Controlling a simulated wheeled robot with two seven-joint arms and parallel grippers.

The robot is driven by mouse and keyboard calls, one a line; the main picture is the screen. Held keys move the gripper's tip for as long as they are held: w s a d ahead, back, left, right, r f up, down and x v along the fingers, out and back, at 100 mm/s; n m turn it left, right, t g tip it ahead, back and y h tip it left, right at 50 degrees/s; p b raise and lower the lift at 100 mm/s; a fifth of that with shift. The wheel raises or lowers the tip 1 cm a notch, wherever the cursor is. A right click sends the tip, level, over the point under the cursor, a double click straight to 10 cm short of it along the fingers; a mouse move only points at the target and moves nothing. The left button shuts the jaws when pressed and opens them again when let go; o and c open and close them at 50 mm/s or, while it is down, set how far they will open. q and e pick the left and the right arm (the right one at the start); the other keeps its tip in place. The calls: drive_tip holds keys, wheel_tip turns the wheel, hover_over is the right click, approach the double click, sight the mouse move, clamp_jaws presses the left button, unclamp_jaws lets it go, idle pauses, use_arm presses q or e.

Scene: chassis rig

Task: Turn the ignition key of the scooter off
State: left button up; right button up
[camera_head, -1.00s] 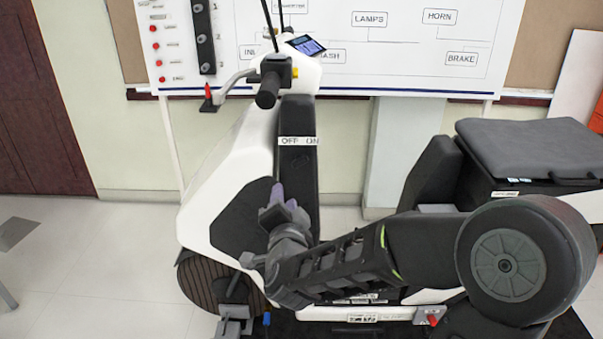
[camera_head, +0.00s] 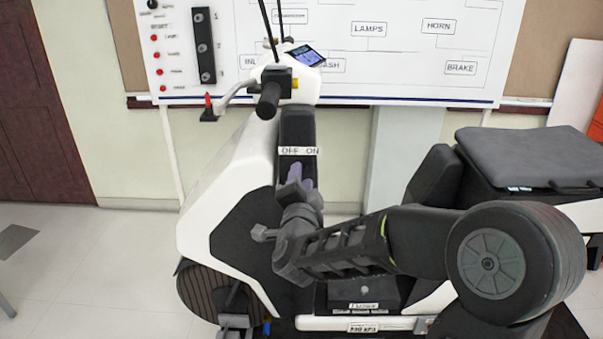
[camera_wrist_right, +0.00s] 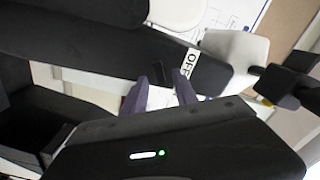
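The white and black scooter (camera_head: 228,165) stands side-on in the head view. A white OFF/ON label (camera_head: 299,151) sits on its dark front column (camera_head: 297,128); the OFF end of the label also shows in the right wrist view (camera_wrist_right: 190,62). My right gripper (camera_head: 301,180) is just below the label, close to the column. In the wrist view its two purple-grey fingers (camera_wrist_right: 159,94) are apart. A small dark shape lies between and beyond the fingertips; I cannot tell whether it is the key. The key is not clearly visible in the head view. My left gripper is out of view.
The handlebar grip (camera_head: 269,101) and small display (camera_head: 305,56) are above the gripper. The black seat (camera_head: 520,153) is at the right. A white diagram board (camera_head: 400,70) stands behind. The floor at the left (camera_head: 90,260) is mostly clear.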

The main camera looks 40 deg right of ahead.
drive_tip(key=shift+x, duration=1.15)
drive_tip(key=shift+c, duration=0.2)
clamp_jaws()
